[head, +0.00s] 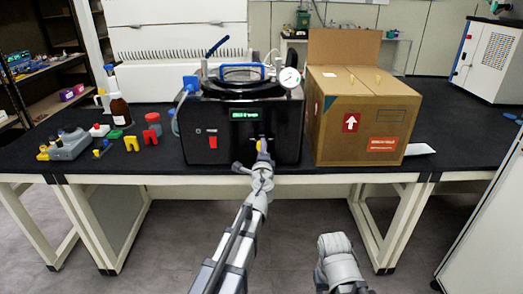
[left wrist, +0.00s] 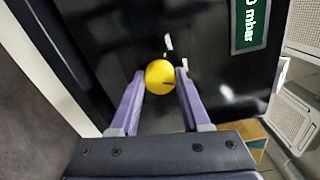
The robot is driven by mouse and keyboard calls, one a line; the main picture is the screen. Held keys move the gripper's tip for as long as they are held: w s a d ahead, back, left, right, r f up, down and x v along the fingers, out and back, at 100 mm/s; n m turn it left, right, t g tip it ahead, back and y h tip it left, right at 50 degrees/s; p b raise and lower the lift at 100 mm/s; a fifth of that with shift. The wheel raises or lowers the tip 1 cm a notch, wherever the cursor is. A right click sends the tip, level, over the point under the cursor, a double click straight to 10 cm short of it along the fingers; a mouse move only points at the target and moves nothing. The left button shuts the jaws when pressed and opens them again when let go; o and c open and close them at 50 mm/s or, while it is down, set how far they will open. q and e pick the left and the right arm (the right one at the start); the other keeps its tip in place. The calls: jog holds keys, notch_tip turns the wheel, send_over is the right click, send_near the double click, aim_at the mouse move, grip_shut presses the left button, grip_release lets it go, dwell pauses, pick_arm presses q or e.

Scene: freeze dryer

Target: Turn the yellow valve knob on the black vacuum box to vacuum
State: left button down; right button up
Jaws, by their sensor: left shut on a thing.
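The black vacuum box (head: 270,110) stands on the dark bench, with its front facing me. Its yellow valve knob (head: 259,144) is on the lower front face, below the green display, and mostly covered by my gripper in the head view. In the left wrist view the round knob (left wrist: 160,77) sits between the two finger pads, with a dark slot on its face and white marks beyond it. My left gripper (head: 260,152) is at the front panel, shut on the knob from both sides. The jaws of my right gripper do not show.
A cardboard box (head: 362,120) stands close on the right of the vacuum box. A red switch (head: 212,140) is left of the knob. A brown bottle (head: 120,110) and several small items stand at the left of the bench. The floor in front is clear.

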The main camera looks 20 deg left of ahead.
pick_arm(q)
jog(key=shift+m, duration=4)
jog(key=shift+c, duration=1.9)
grip_release()
jog(key=v, duration=0.8)
jog(key=shift+r, duration=0.15)
